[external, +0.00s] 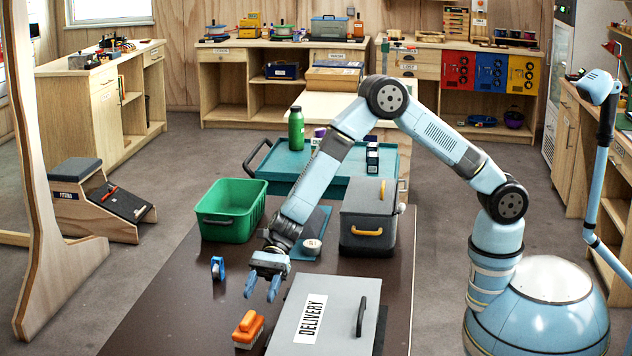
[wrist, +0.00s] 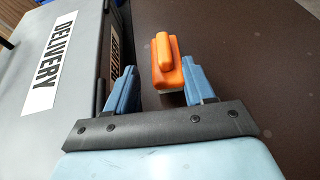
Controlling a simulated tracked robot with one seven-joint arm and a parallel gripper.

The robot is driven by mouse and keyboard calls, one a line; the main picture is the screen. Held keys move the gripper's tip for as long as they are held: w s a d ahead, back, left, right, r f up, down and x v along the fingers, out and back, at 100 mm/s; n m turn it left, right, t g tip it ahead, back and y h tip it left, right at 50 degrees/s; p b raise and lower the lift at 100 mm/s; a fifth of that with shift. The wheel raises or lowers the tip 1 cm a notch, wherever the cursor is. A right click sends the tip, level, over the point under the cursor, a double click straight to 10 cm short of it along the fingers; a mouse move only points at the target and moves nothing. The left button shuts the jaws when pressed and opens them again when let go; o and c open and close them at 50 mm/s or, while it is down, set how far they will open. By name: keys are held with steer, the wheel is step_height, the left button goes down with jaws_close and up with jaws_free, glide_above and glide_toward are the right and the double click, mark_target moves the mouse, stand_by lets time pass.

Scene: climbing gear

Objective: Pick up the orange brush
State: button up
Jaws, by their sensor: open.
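The orange brush (external: 248,329) lies on the dark brown table (external: 185,300), near its front edge and left of the grey delivery box. It has a raised orange handle and a pale underside. In the wrist view the brush (wrist: 167,62) shows beyond and between the two blue fingers, closer to the right one. My gripper (external: 263,289) is open and empty, above the table and a little behind the brush in the external view. Its fingers (wrist: 163,88) point toward the brush; I see no clear contact.
The grey box marked DELIVERY (external: 340,310) stands close beside my gripper. A blue tape dispenser (external: 218,268), green bin (external: 228,222), white roll (external: 312,246) and grey case with yellow handles (external: 368,235) stand farther back. The table left of the brush is clear.

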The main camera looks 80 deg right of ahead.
mark_target(249, 313)
steer(key=shift+w+x, duration=0.15)
steer(key=shift+x, duration=1.7)
steer(key=shift+w+x, duration=0.2)
steer(key=shift+x, duration=1.6)
jaws_close()
